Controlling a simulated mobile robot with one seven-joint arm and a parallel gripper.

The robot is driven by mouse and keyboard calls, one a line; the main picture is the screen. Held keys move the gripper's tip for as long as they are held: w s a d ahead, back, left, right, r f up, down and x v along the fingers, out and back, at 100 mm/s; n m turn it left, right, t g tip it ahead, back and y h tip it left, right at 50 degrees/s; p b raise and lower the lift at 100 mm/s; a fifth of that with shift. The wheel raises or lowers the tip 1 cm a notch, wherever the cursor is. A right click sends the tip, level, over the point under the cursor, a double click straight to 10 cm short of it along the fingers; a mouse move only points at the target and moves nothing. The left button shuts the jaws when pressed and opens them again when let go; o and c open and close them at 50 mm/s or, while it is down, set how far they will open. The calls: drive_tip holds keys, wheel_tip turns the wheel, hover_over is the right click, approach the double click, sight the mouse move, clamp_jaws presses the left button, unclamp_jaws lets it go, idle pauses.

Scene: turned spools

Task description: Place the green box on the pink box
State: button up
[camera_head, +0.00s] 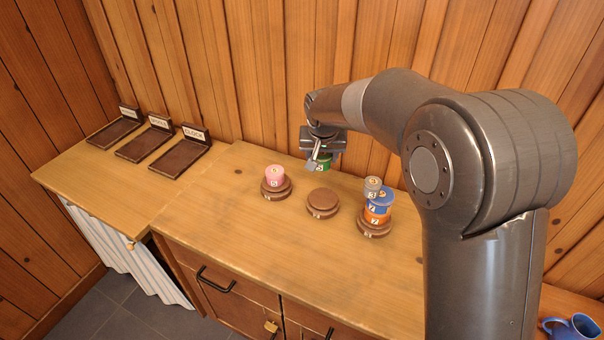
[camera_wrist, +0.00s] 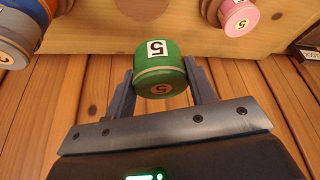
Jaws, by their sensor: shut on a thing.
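In the head view the green box (camera_head: 324,161) shows partly below my gripper (camera_head: 317,160), above the back of the counter. The pink box (camera_head: 275,174) is a small round spool on a brown round stand at the left, with nothing on top. It also shows in the wrist view at the upper right (camera_wrist: 238,18). My gripper is to the right of it and apart.
An empty brown stand (camera_head: 323,201) is in the middle. At the right, a grey spool (camera_head: 373,184), a blue one (camera_head: 380,199) and an orange one (camera_head: 377,214) are stacked on another stand. Labelled dark trays (camera_head: 181,158) lie at the left. A wooden wall stands behind.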

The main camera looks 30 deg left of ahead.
drive_tip(key=w+a+r+n, duration=0.2)
drive_tip(key=a+r, duration=0.2)
hover_over(274, 167)
drive_tip(key=s+d, duration=0.1)
drive_tip(key=s, duration=0.1)
drive_tip(key=shift+y, duration=0.4)
drive_tip(key=f, duration=0.6)
drive_tip(key=shift+w+d+f, duration=0.2)
drive_tip(key=shift+w+f, duration=0.05)
drive_tip(key=shift+f, duration=0.05)
drive_tip(key=shift+a+f, duration=0.1)
drive_tip(key=shift+a, duration=0.05)
drive_tip(key=shift+f, duration=1.95)
drive_tip(key=shift+f, duration=0.1)
drive_tip(key=o, duration=1)
drive_tip(key=shift+c, duration=0.2)
drive_tip(key=v, duration=1.2)
